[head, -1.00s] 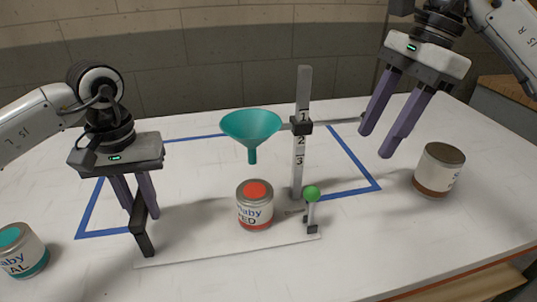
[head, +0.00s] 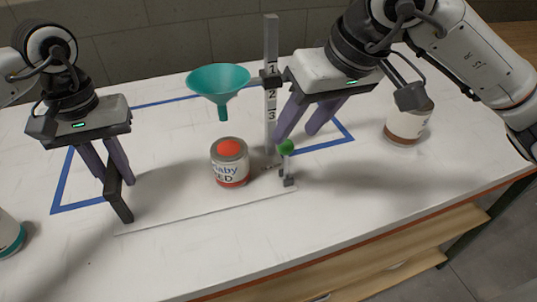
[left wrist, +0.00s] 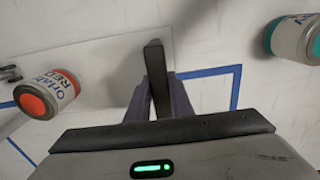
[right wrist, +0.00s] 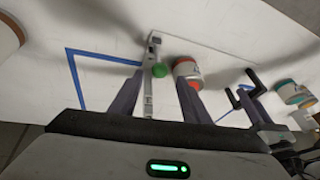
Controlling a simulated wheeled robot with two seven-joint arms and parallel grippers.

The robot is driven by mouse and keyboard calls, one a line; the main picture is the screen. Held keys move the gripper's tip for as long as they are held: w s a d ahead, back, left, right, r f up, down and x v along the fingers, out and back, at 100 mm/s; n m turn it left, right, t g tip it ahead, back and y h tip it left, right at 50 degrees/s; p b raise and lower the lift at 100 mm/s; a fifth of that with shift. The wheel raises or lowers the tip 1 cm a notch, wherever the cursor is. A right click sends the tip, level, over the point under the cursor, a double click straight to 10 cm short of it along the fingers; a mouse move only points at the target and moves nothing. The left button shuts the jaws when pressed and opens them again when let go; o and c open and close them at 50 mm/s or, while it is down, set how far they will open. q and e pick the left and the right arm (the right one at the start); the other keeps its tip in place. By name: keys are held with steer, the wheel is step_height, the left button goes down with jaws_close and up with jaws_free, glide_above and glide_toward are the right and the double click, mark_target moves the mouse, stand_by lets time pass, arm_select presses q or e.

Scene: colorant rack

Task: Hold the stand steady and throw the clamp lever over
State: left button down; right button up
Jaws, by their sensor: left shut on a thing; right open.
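The stand has a pale flat base (head: 175,208), an upright numbered post (head: 271,75) and a teal funnel (head: 218,82) on an arm. A dark upright grip (head: 119,198) rises from the base's left end. My left gripper (head: 117,182) is shut on this grip, also seen in the left wrist view (left wrist: 156,75). The clamp lever with a green knob (head: 286,147) stands upright at the base's right end. My right gripper (head: 296,134) is open just above and behind the knob. In the right wrist view the knob (right wrist: 159,70) shows between its fingers, apart from both.
A can with a red lid (head: 230,163) stands on the base near the funnel. A teal-labelled can (head: 8,236) is at the left edge. A brown-banded can (head: 405,128) stands behind my right arm. Blue tape (head: 62,180) marks the table. The front right is clear.

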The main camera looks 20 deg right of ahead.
mark_target(286, 160)
steer(key=x, duration=1.1)
steer(key=shift+f, duration=0.1)
jaws_close()
